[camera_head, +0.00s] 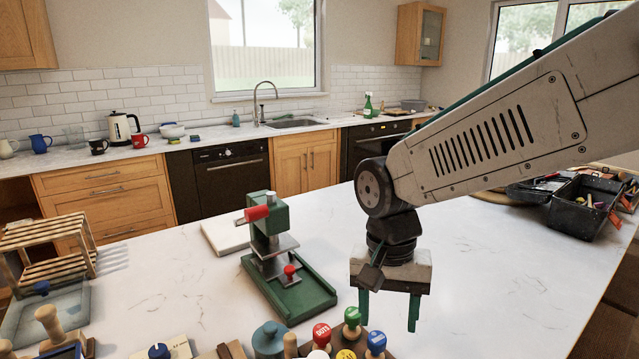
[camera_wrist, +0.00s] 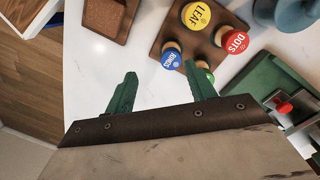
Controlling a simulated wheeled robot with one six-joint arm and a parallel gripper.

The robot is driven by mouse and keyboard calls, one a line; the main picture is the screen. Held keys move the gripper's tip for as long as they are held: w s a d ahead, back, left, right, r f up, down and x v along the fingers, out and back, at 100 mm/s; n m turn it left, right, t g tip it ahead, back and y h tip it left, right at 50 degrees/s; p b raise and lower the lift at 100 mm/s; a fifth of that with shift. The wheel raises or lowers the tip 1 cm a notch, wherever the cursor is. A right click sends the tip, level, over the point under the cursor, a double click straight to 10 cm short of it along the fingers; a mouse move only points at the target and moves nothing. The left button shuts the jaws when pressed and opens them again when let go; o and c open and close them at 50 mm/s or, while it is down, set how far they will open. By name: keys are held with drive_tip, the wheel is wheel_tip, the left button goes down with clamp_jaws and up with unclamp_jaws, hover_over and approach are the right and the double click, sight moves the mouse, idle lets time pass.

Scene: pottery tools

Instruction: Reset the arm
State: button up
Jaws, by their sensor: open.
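My arm reaches in from the upper right in the head view. My gripper (camera_head: 388,308) points down over the white countertop with its two green fingers apart and nothing between them. In the wrist view my gripper (camera_wrist: 158,88) is also open and empty. Beyond its fingers stand several labelled stamps, including a blue-topped one (camera_wrist: 171,60), a yellow "LEAF" one (camera_wrist: 196,14) and a red "DOTS" one (camera_wrist: 236,41). They stand on a brown wooden holder (camera_wrist: 160,42).
A green press (camera_head: 290,290) with a red handle stands left of my gripper. A wooden rack (camera_head: 48,250) is at the far left. A black toolbox (camera_head: 580,210) is at the right. The countertop right of my gripper is clear.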

drive_tip(key=s+d+r+n+t, duration=0.1)
drive_tip(key=s+d+r, duration=0.1)
drive_tip(key=s+d, duration=0.5)
drive_tip(key=s+d+r+n+t, duration=0.1)
drive_tip(key=s+d+r+n, duration=0.1)
drive_tip(key=s+d, duration=0.5)
drive_tip(key=shift+d+r+y, duration=0.3)
drive_tip(key=shift+d+r, duration=0.35)
drive_tip(key=shift+d, duration=0.3)
